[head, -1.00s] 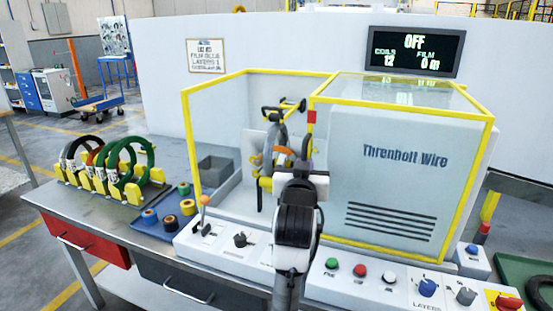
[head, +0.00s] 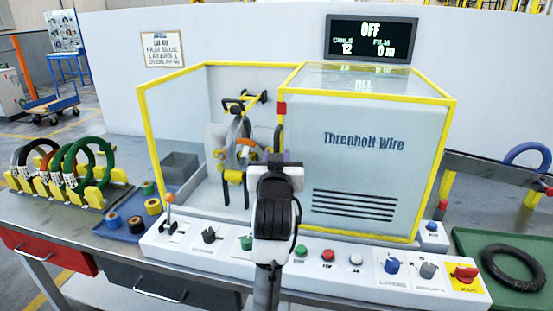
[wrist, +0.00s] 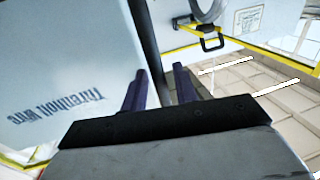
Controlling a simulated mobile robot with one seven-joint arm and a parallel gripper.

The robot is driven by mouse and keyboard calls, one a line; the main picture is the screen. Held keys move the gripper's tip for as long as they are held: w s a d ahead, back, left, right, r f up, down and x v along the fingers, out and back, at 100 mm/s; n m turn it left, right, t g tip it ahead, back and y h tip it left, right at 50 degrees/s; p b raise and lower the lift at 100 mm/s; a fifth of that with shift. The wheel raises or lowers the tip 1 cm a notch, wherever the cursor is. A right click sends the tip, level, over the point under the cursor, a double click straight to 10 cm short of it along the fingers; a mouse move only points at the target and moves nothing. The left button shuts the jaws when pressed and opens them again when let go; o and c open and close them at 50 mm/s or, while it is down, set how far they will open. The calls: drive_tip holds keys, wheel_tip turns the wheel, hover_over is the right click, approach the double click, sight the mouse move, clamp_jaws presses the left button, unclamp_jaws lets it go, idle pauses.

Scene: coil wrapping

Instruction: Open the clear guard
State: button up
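The clear guard (head: 172,130) encloses the yellow-framed bay left of the white machine housing. I cannot tell clearly whether its front pane is open or closed. A dark upright bar (head: 279,135), likely its handle, stands at the bay's right edge below a small red block (head: 281,108). In the head view my gripper (head: 276,160) is at this bar, its fingers largely hidden behind the wrist. In the wrist view the two purple fingers of my gripper (wrist: 160,88) are apart. The dark bar (wrist: 145,42) runs between them, nearer the left finger, with a gap on the right.
Inside the bay are a coil (head: 238,140) on a holder and a grey bin (head: 180,168). The control panel (head: 330,272), with knobs, buttons and an orange-topped lever (head: 169,205), lies below. Coils in a rack (head: 92,195) stand left; a green tray (head: 480,245) lies right.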

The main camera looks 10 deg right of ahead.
drive_tip(key=shift+s, duration=0.1)
drive_tip(key=s+a+b, duration=0.2)
drive_tip(key=s+b, duration=0.9)
drive_tip(key=s, duration=0.2)
drive_tip(key=shift+s+b, duration=0.2)
drive_tip(key=shift+b, duration=0.15)
